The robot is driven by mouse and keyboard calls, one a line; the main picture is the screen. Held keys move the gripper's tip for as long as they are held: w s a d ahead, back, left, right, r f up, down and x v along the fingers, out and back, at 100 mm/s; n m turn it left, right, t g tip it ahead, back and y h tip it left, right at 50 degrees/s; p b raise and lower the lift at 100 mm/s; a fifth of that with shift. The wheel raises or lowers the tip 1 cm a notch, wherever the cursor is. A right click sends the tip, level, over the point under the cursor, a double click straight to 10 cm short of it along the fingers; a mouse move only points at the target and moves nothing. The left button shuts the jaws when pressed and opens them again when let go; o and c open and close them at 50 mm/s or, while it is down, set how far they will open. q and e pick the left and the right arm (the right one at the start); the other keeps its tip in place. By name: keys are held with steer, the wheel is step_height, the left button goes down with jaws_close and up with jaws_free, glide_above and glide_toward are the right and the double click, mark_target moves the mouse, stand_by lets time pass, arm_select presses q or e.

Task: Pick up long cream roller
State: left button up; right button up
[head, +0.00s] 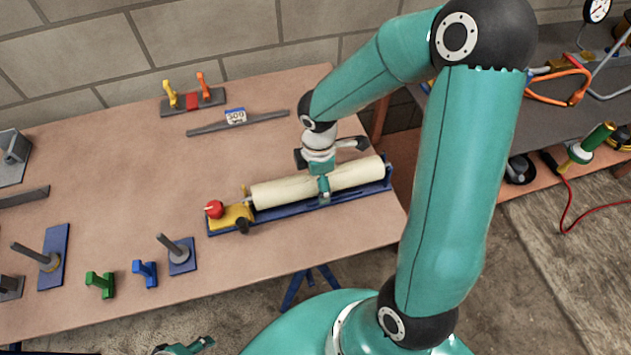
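The long cream roller (280,191) lies over a long blue stand (290,211) near the table's right side, slightly tilted up to the right in the picture. My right gripper (323,187) reaches down onto the roller's middle from above. One teal finger lies across its near side; the far finger is hidden, so I cannot tell whether it is clamped. The roller seems still in the stand; any gap beneath is not clear. Only a small part of my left gripper (188,347) shows at the bottom edge, well away from the roller.
A red knob (214,209) and yellow block (233,216) sit at the stand's left end. A grey bar (240,123) lies behind. Pegged blue plates (181,254) and green (100,284) and blue blocks (145,272) stand front left. Table centre-left is clear.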

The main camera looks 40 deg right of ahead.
steer(key=shift+f, duration=0.25)
steer(key=shift+r, duration=0.1)
jaws_close()
